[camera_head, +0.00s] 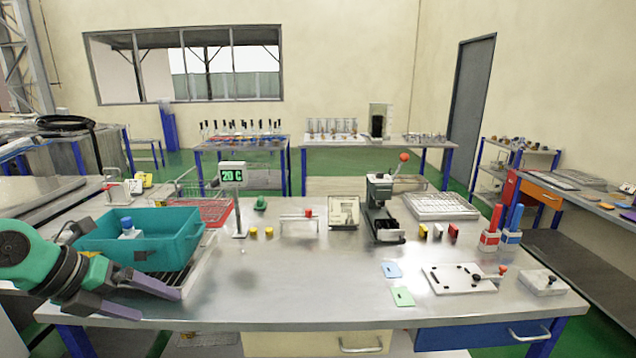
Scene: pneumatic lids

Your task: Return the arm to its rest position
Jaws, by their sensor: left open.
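My left gripper (155,303) is at the lower left of the head view, at the end of my green and black left arm (32,262). Its two purple-grey fingers are apart, and I see nothing between them. The fingers are in front of the teal bin (178,250), over the front left part of the workbench (270,305). I cannot tell whether they touch the bench. A white bottle with a blue cap (128,229) is in the bin. My right gripper is not in view.
The bin sits on a wire rack (205,262) near the gripper. A display (233,174) reading about 20 C stands right of it. A press (381,205), a tray (440,206) and a white plate (458,279) are farther right. The bench's front middle is clear.

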